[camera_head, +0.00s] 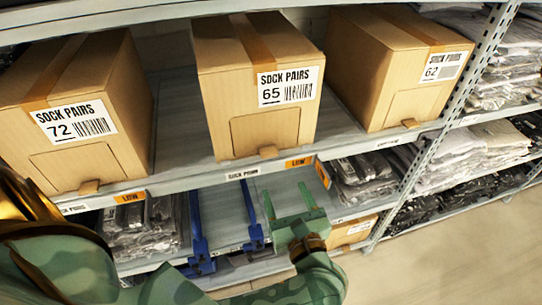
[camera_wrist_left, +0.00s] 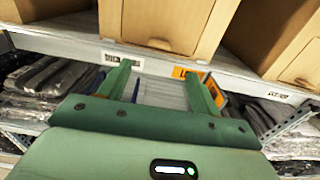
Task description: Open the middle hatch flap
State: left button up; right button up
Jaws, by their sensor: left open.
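The middle box (camera_head: 225,95), marked SOCK PAIRS 65, stands on the upper shelf. Its hatch flap (camera_head: 265,130) is shut in the front face, with a small tab (camera_head: 268,152) at its bottom edge. In the left wrist view the flap (camera_wrist_left: 172,22) and tab (camera_wrist_left: 160,44) show just above the fingers. My left gripper (camera_head: 286,190) is open and empty, in front of and below the shelf edge, apart from the flap. Its fingers also show in the left wrist view (camera_wrist_left: 158,70), pointing toward the shelf. My right gripper is not in view.
Similar boxes marked 72 (camera_head: 115,85) and 62 (camera_head: 385,80) stand either side, with shut flaps. The shelf lip (camera_head: 215,174) carries orange LOW tags. Below are bagged garments (camera_head: 150,225) and blue rails (camera_head: 199,230). A perforated upright (camera_head: 425,150) stands at right.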

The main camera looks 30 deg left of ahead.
aim_at(270, 156)
pick_arm(q)
jog(key=x, duration=1.2)
jog(key=shift+w, duration=0.1)
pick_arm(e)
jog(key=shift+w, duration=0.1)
